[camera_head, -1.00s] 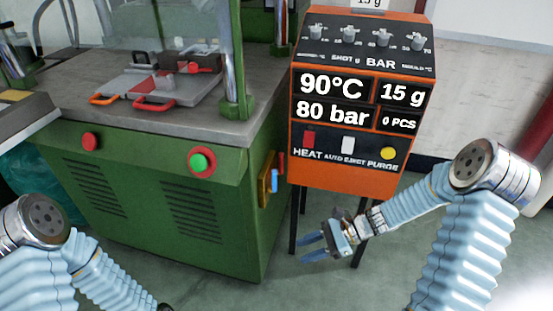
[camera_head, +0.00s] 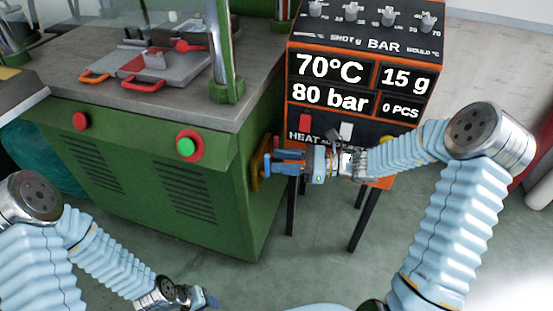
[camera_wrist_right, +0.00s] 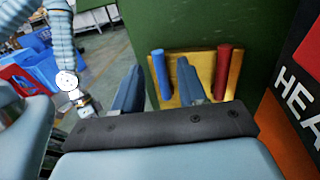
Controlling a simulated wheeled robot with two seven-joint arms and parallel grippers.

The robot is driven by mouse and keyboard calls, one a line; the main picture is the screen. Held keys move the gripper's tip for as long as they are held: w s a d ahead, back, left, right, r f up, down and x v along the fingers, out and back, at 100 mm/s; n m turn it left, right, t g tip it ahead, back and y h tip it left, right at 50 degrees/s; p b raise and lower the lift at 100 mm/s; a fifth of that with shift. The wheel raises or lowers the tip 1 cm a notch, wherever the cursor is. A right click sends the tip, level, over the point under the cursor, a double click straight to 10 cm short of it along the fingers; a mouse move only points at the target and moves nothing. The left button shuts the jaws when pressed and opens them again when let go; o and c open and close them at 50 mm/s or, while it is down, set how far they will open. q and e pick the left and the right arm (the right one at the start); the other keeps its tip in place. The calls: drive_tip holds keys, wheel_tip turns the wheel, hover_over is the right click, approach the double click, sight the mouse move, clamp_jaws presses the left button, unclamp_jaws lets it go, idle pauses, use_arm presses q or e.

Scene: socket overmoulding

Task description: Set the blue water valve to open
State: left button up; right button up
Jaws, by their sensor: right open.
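The blue water valve handle (camera_wrist_right: 162,78) is a blue bar standing upright on a yellow plate (camera_wrist_right: 198,62) on the green machine's side, in the right wrist view. A red handle (camera_wrist_right: 222,72) stands upright beside it. In the head view the yellow plate (camera_head: 256,172) shows edge-on, and my right gripper largely hides the blue handle. My right gripper (camera_head: 276,163) is open, its fingers pointing at the plate. In the right wrist view the blue handle appears between its fingertips (camera_wrist_right: 160,85); contact cannot be told. My left gripper (camera_head: 207,300) is low at the bottom, its jaws unclear.
The orange control cabinet (camera_head: 358,62) stands close to the right of the plate, behind my right forearm, reading 70°C and 80 bar. The green machine (camera_head: 160,190) fills the left, with a mould (camera_head: 150,68) on top. The floor in front is free.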

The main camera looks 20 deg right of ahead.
drive_tip(key=shift+x, duration=0.9)
drive_tip(key=shift+c, duration=0.4)
clamp_jaws()
